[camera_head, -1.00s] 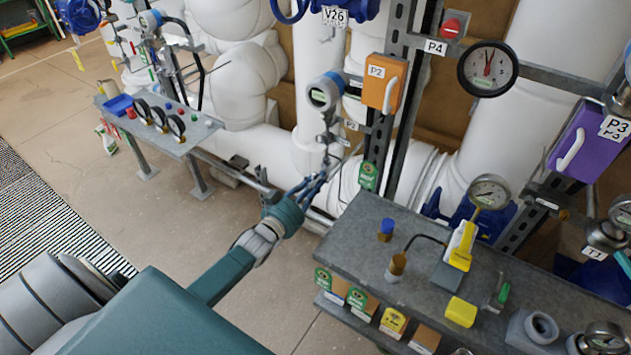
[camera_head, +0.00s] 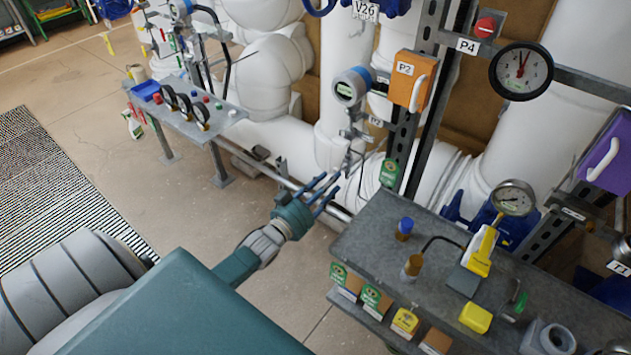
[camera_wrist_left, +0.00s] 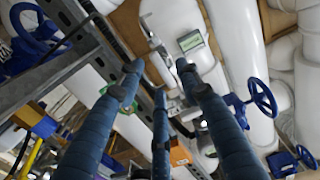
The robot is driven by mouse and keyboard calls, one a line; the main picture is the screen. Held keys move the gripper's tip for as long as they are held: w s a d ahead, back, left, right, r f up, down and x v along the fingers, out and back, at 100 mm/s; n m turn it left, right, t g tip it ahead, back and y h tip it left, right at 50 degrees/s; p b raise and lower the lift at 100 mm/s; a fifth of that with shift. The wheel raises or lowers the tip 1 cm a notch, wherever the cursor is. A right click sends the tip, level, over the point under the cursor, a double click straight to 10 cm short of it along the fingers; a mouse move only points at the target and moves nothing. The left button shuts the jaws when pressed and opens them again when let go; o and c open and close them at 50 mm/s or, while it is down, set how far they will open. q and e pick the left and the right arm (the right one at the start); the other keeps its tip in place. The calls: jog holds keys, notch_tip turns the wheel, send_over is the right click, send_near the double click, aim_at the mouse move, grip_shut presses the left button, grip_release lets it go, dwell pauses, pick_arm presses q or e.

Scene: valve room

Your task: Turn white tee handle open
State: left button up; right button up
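I cannot clearly make out a white tee handle. A small metal valve fitting (camera_head: 354,134) with a thin rod (camera_head: 349,165) hangs below the round blue-and-grey gauge head (camera_head: 350,86). In the left wrist view, a slim pale handle-like part (camera_wrist_left: 154,42) shows beyond the fingers, but its shape is unclear. My left gripper (camera_head: 326,190) is just below and left of the fitting, its blue fingers spread and empty. It also shows in the left wrist view (camera_wrist_left: 157,75), with gaps between the fingers. My right gripper is not in view.
The orange P2 box (camera_head: 409,80) and steel upright (camera_head: 402,140) stand right of the fitting. A grey bench (camera_head: 380,235) with gauges is at the front right; a smaller instrument table (camera_head: 222,118) is at the left. Blue handwheels (camera_wrist_left: 262,97) show in the left wrist view.

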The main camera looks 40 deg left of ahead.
pick_arm(q)
jog(key=s, duration=0.8)
jog(key=shift+s+a, duration=0.15)
jog(key=shift+s, duration=0.1)
jog(key=s+d+f+g+b, duration=0.1)
jog(key=s+f+g, duration=0.25)
jog(key=f, duration=0.65)
jog(key=s+d+f+g+y+b, duration=0.15)
jog(key=s+f, duration=0.35)
jog(key=f, duration=0.6)
jog(key=s+d+f+g+h, duration=0.1)
jog(key=s+f+g, duration=0.25)
jog(key=f, duration=0.65)
jog(key=s+d+f+g, duration=0.2)
jog(key=s+f, duration=0.4)
jog(key=s, duration=0.4)
jog(key=s+d+f+m+g+b, duration=0.1)
jog(key=s+d+f+g, duration=0.2)
jog(key=s+f, duration=0.4)
jog(key=s+d+f+m+g+b, duration=0.1)
jog(key=s+d+f+g, duration=0.2)
jog(key=s+f, duration=0.4)
jog(key=s+d, duration=0.1)
jog(key=s, duration=0.6)
jog(key=shift+d+f, duration=0.25)
jog(key=shift+d, duration=0.05)
jog(key=shift+g, duration=0.25)
